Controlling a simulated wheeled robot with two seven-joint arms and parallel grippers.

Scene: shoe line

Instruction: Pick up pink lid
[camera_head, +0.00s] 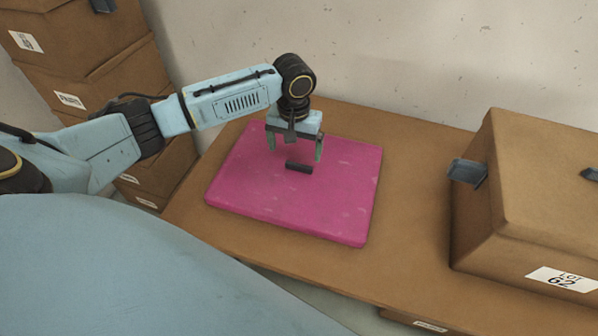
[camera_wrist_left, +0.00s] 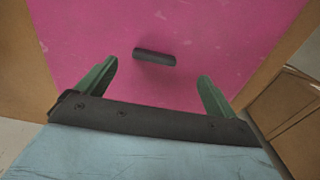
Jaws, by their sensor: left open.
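The pink lid (camera_head: 330,210) lies flat on the brown work surface, with a short dark handle (camera_head: 299,166) standing at its middle. My left gripper (camera_head: 295,158) is over the lid, pointing down, with its two green fingers apart and nothing between them. In the left wrist view the dark handle (camera_wrist_left: 154,58) shows ahead of the open fingers (camera_wrist_left: 160,85), against the pink lid (camera_wrist_left: 200,25). The handle is not gripped. I cannot tell the exact height of the fingertips above the lid. My right gripper is not in view.
A brown box (camera_head: 530,190) with a dark side handle and a "LOT 62" label stands right of the lid. Several brown boxes (camera_head: 85,60) are stacked at the left. A pale wall (camera_head: 380,50) rises behind the brown surface (camera_head: 415,200), which is bare between lid and box.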

